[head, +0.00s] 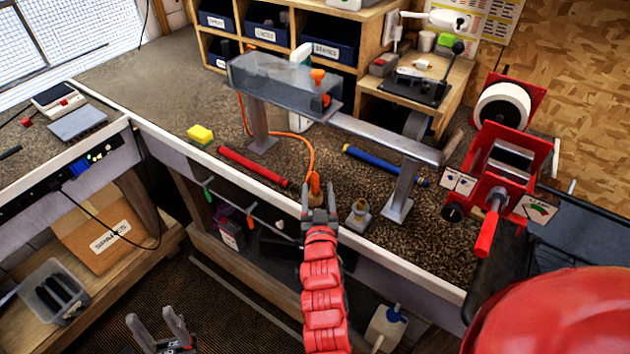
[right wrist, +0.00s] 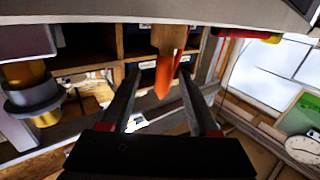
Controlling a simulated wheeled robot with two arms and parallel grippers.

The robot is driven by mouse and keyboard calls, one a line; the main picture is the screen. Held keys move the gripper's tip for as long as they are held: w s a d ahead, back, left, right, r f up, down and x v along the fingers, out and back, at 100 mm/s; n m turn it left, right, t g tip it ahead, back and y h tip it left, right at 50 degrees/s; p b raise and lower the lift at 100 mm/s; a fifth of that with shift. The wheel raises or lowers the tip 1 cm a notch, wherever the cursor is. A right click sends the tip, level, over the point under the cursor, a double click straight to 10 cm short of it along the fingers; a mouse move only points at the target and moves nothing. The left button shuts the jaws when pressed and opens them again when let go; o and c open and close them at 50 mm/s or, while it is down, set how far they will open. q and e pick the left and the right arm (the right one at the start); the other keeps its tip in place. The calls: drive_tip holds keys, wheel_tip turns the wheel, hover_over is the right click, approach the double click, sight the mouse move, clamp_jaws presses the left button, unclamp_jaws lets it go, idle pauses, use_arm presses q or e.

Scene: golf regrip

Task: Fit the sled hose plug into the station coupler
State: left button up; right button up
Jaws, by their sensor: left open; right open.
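The sled hose plug (head: 315,184) is orange with a brass end and hangs at the bench's front edge, at the end of the orange hose (head: 309,146). The hose leads back to the grey sled (head: 272,76) on the rail. My right gripper (head: 320,212) is open at the plug. In the right wrist view the plug (right wrist: 164,78) shows between the open fingertips; I cannot tell whether they touch it. The likely station coupler (head: 359,213), a brass and grey fitting, stands right of the gripper. My left gripper (head: 160,328) is open and empty, low in front of the bench.
A red grip (head: 253,167) and a blue grip (head: 384,166) lie on the bench (head: 440,232). A yellow block (head: 200,134) lies at left. The rail's metal post (head: 400,192) stands close right of the coupler. A red machine (head: 497,150) stands at right.

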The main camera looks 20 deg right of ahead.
sight(315, 175)
drive_tip(key=shift+w+d, duration=0.15)
drive_tip(key=shift+w, duration=0.2)
drive_tip(key=p+x, duration=0.1)
drive_tip(key=x, duration=0.1)
drive_tip(key=r+p+x, duration=0.1)
drive_tip(key=x, duration=0.1)
drive_tip(key=shift+w, duration=0.3)
drive_tip(key=shift+w+f, duration=0.15)
drive_tip(key=shift+w, duration=0.25)
clamp_jaws()
